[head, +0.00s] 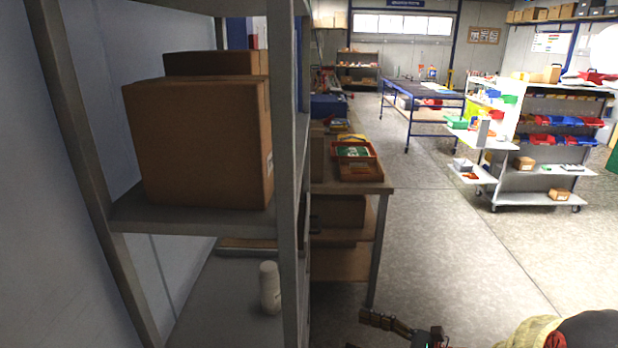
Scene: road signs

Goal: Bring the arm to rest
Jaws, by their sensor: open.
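My gripper (362,332) shows at the bottom edge of the head view, right of the grey shelf unit. One dark finger is visible, with what seems to be the tip of the other cut off by the frame edge. The gripper is open, and I see nothing between the fingers. It is over the concrete floor, apart from the shelf and the workbench (378,185). Most of my arm is out of view.
The grey metal shelf unit (292,180) stands close on the left, with a cardboard box (205,145) and a white bottle (269,288). A yellow, black and red object (560,330) is cropped at bottom right. A white rack (535,199) stands farther right. The middle floor is clear.

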